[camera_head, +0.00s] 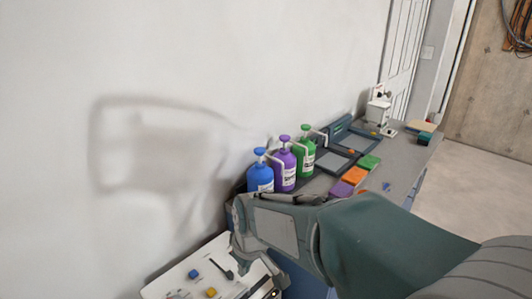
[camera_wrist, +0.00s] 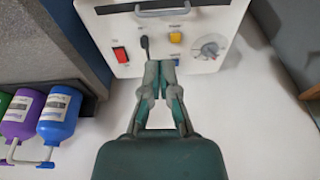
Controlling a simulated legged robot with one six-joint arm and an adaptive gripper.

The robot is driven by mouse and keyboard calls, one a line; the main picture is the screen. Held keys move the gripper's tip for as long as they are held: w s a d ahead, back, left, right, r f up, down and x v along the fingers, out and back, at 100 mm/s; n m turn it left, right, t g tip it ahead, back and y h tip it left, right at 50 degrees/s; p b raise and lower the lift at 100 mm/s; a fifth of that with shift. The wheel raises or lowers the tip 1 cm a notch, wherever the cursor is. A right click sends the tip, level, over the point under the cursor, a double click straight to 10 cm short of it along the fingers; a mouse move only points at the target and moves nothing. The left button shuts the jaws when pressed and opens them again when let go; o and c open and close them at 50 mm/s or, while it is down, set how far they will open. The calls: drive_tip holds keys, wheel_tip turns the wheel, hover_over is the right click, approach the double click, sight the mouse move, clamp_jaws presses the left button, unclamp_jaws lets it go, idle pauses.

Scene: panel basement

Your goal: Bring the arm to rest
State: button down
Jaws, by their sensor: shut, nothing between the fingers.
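My gripper (camera_wrist: 161,66) is shut and empty in the wrist view. Its fingertips overlap the lower edge of a white control panel (camera_wrist: 100,32) in the picture, below a black lever (camera_wrist: 145,45) and a yellow button (camera_wrist: 176,37). I cannot tell whether they touch it. The panel also has a red switch (camera_wrist: 121,55), a round dial (camera_wrist: 209,47) and a grey handle at its top. In the head view, the panel (camera_head: 178,274) lies at the bottom, partly hidden by my bent arm (camera_head: 290,235). A blue button (camera_head: 193,274) shows there.
Blue (camera_head: 260,178), purple (camera_head: 285,167) and green (camera_head: 306,155) pump bottles stand along the wall on a grey bench (camera_head: 400,165). Coloured blocks (camera_head: 354,175) and a white device (camera_head: 378,110) are farther along it. Open floor (camera_head: 485,178) lies to the right.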

drive_tip(key=s+d+r+m+t, duration=0.1)
drive_tip(key=s+d+r+m, duration=0.2)
drive_tip(key=d, duration=0.4)
drive_tip(key=s+d+r+m+t+h, duration=0.1)
drive_tip(key=s+d+r+m, duration=0.2)
drive_tip(key=s+d, duration=0.3)
drive_tip(key=s+d+r+m+t, duration=0.2)
drive_tip(key=s+d, duration=0.3)
drive_tip(key=d, duration=0.3)
drive_tip(key=shift+d+r+m+h, duration=0.4)
drive_tip(key=shift+r+m, duration=0.15)
drive_tip(key=shift+m, duration=0.25)
drive_tip(key=shift+a, duration=0.1)
